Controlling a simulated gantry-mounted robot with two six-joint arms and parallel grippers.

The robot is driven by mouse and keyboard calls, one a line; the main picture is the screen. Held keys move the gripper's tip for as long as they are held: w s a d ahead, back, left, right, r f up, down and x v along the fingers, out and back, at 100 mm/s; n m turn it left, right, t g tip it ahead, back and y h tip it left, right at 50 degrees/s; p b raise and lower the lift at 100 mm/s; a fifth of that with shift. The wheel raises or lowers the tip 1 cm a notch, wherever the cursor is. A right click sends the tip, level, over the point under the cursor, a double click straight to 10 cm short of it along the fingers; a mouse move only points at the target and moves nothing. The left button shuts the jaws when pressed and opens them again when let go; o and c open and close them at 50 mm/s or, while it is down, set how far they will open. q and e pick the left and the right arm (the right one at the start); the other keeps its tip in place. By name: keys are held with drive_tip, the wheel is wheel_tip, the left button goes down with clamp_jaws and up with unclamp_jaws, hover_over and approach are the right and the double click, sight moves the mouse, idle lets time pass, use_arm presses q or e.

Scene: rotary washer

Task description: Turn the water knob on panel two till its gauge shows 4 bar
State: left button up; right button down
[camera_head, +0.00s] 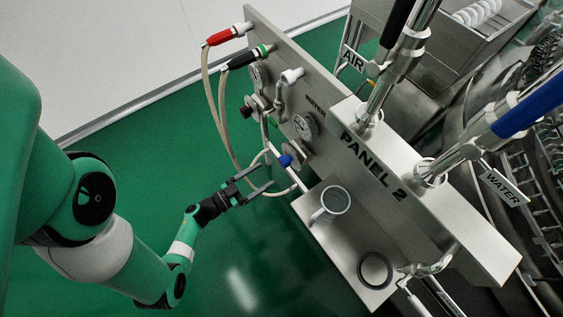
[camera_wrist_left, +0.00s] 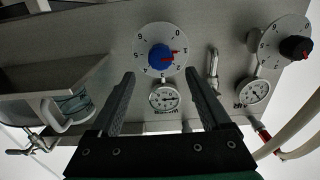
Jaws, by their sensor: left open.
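Panel two (camera_head: 375,165) carries a blue water knob (camera_head: 286,160), which also shows in the left wrist view (camera_wrist_left: 160,55) with a red pointer on a numbered round dial. The water gauge (camera_head: 305,125) sits beside it and shows in the left wrist view (camera_wrist_left: 165,97); its needle is too small to read surely. My left gripper (camera_head: 266,176) is open and empty, just short of the blue knob, pointing at it. In the left wrist view the knob lies between the lines of the two fingers (camera_wrist_left: 158,76), beyond their tips. My right gripper is out of view.
A dark knob with a red pointer (camera_wrist_left: 295,47) and a second gauge (camera_wrist_left: 252,90) sit on the same panel. A shelf (camera_head: 343,240) with a mug (camera_head: 334,201) juts out near my gripper. Hoses (camera_head: 212,90) hang from the panel's far end.

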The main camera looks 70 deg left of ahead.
sight(281, 163)
use_arm(q)
drive_tip(key=b+x, duration=0.2)
drive_tip(key=x, duration=0.5)
drive_tip(key=shift+w+a+b, duration=0.1)
drive_tip(key=shift+w+b, duration=0.1)
drive_tip(key=shift+b, duration=0.1)
drive_tip(key=shift+w+a, duration=0.15)
drive_tip(key=shift+w, duration=0.4)
drive_tip(key=shift+c, duration=0.3)
clamp_jaws()
